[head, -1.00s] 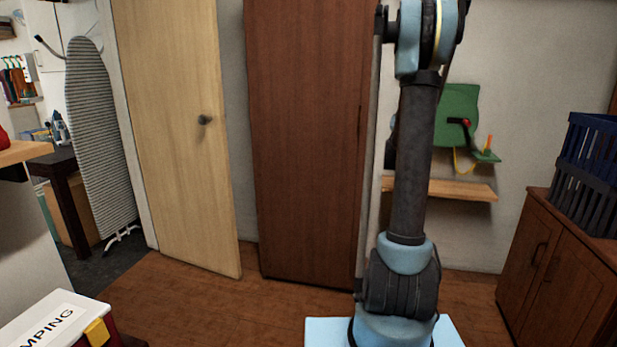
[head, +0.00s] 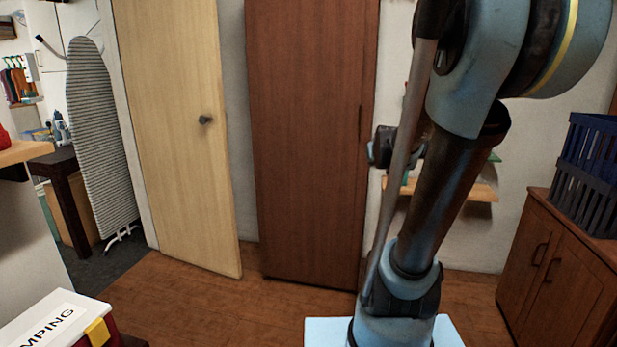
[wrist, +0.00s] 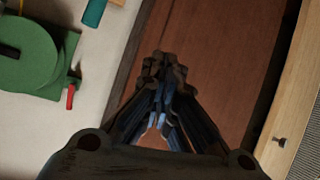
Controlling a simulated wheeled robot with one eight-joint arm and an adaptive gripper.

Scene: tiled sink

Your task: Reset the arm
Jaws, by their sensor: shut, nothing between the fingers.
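My arm stands on its pale blue base at the right of the head view, bent at a large joint at the top right. My gripper (wrist: 163,72) shows in the wrist view with its dark fingers together and nothing between them. It points toward the brown wardrobe (wrist: 205,60), apart from it as far as I can tell. In the head view the wardrobe (head: 305,140) stands behind and left of my arm. The fingertips cannot be made out clearly in the head view.
A green hose reel (wrist: 28,50) hangs on the wall. A wooden shelf (head: 470,188) is partly behind my arm. A cabinet (head: 555,260) with a dark blue crate (head: 590,165) stands right. A door (head: 180,130) and ironing board (head: 98,140) are left. The floor before the wardrobe is clear.

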